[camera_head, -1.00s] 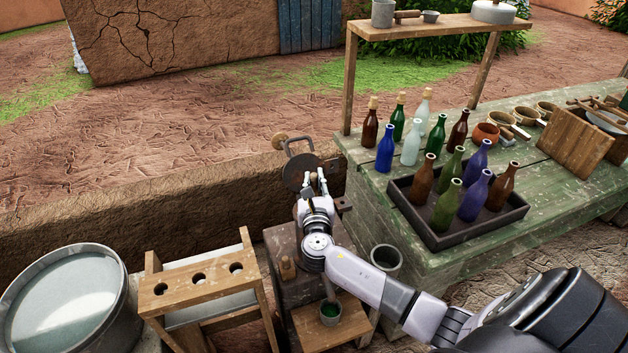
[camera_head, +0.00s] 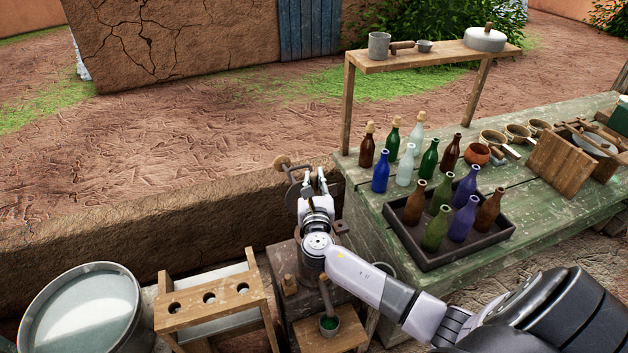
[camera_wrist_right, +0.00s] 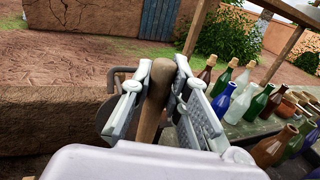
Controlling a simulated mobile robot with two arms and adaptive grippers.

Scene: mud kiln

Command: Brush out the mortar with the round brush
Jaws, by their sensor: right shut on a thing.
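My right gripper (camera_head: 316,184) is shut on a brown wooden handle. In the right wrist view the handle (camera_wrist_right: 153,95) stands between the two fingers (camera_wrist_right: 158,92), its rounded end up. Its lower end is hidden, so I cannot tell if it is the round brush. Behind the gripper is a dark metal device with a wooden knob (camera_head: 281,161), largely covered by the hand. A small grey cup (camera_head: 329,324) with green contents, possibly the mortar, stands on a low wooden step below my forearm. A wooden stick (camera_head: 325,295) leans in it. My left gripper is not in view.
A wooden rack with holes (camera_head: 208,300) and a large water-filled tub (camera_head: 82,315) are at the left. A green table (camera_head: 375,205) at the right bears bottles, a dark tray (camera_head: 440,258) and bowls. A low mud wall (camera_head: 150,230) runs behind the device.

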